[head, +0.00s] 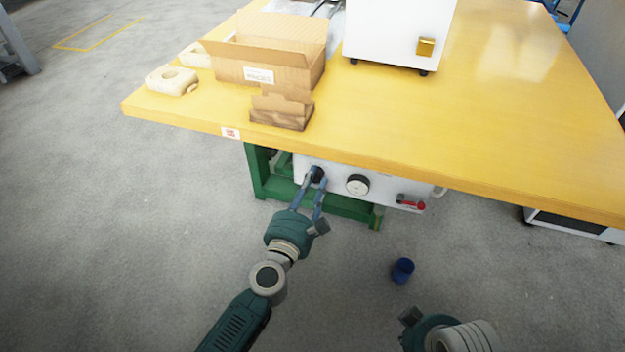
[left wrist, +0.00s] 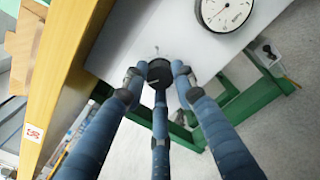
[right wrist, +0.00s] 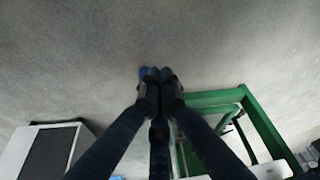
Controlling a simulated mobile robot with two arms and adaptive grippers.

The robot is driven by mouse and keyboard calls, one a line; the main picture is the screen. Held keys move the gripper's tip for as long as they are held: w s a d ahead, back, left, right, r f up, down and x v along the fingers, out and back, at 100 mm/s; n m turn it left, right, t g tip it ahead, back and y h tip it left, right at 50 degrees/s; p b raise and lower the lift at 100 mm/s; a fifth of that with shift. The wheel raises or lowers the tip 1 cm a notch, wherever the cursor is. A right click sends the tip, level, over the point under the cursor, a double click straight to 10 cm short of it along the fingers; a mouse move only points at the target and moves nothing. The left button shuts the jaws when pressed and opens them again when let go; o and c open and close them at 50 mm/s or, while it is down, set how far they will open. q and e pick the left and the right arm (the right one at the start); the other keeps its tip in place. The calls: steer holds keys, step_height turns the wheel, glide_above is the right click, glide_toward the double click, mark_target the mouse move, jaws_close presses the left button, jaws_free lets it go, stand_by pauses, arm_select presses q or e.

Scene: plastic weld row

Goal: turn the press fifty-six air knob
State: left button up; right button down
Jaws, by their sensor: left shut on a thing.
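The black air knob (head: 317,174) is on the front of a white panel (head: 332,177) under the table's near edge. It also shows in the left wrist view (left wrist: 159,73), where the panel's gauge is to its right. My left gripper (head: 311,181) reaches it from the front and below, its blue fingers shut around the knob. The fingertips and the knob partly hide each other. In the right wrist view my right gripper (right wrist: 156,80) has its fingers drawn together with nothing visible between them, over the grey floor. In the head view only part of my right wrist shows, bottom right.
A round gauge (head: 357,185) and a red-handled valve (head: 410,202) are right of the knob. A yellow tabletop (head: 480,120) overhangs the panel; a green frame (head: 258,172) stands beneath. A cardboard box (head: 262,75) sits on top. A small blue object (head: 402,270) shows against the floor.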

arm_select(q)
steer(key=m+p, duration=0.2)
steer(key=m, duration=0.5)
steer(key=m+p, duration=0.2)
steer(key=m, duration=0.4)
steer(key=shift+f+m+p, duration=0.1)
steer(key=shift+m+p, duration=0.3)
steer(key=shift+m, duration=0.6)
arm_select(e)
step_height(320, 180, down, 18)
steer(key=s+g, duration=0.1)
steer(key=s, duration=0.1)
steer(key=shift+r, duration=0.25)
steer(key=shift+s, duration=0.15)
arm_select(q)
steer(key=o, duration=1.2)
steer(key=shift+c, duration=0.2)
steer(key=v, duration=1.2)
